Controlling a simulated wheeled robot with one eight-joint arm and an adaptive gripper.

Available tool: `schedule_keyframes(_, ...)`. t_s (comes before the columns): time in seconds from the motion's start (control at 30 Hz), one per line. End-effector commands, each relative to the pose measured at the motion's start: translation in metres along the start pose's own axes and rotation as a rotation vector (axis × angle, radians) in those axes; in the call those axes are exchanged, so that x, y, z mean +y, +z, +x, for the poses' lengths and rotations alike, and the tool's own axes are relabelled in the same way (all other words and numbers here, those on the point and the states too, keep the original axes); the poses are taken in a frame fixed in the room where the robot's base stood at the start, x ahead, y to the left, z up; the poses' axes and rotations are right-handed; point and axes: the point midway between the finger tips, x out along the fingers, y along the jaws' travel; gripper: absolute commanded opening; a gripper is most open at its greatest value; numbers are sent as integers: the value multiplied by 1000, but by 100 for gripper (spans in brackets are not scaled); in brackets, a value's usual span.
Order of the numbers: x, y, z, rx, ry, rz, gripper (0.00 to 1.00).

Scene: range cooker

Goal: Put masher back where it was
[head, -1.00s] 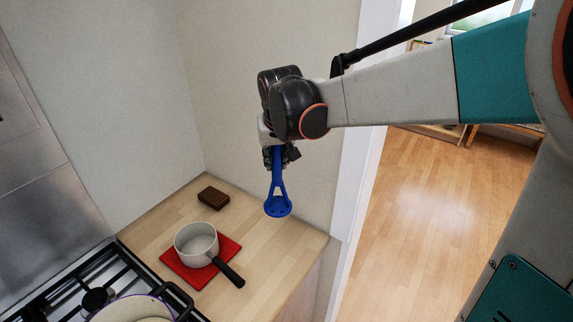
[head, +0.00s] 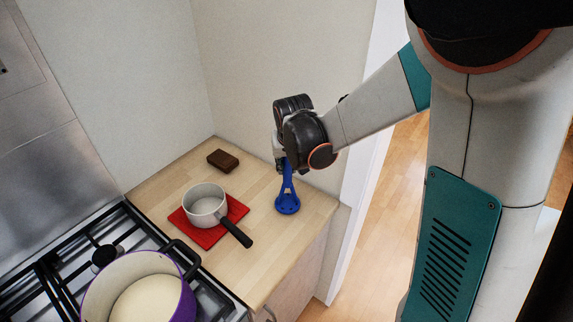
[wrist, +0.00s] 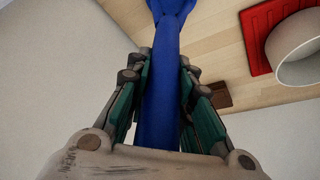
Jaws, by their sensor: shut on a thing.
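The blue masher (head: 288,198) hangs from my gripper (head: 283,165) with its round, holed head pointing down, in front of the right part of the wooden counter (head: 262,270). In the wrist view the masher's handle (wrist: 160,100) runs between the two green-padded fingers of my gripper (wrist: 165,85), which are shut on it. The head of the masher is cut off at the top of that view. I cannot tell how far the head is above the counter.
A white saucepan (head: 206,203) with a dark handle stands on a red mat (head: 190,231). A dark brown block (head: 223,160) lies near the back wall. A purple pot (head: 92,296) sits on the gas hob at lower left. The counter's right end is otherwise clear.

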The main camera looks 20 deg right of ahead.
Motion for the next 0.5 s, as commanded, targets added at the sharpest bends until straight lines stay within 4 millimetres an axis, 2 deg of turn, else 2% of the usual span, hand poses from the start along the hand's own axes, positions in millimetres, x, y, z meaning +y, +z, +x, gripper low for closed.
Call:
schedule_keyframes(0.37,0,2,6,0,0,0,0)
schedule_keyframes(0.4,0,2,4,0,0,0,30)
schedule_keyframes(0.47,0,2,4,0,0,0,41)
schedule_keyframes(0.5,0,2,4,0,0,0,41)
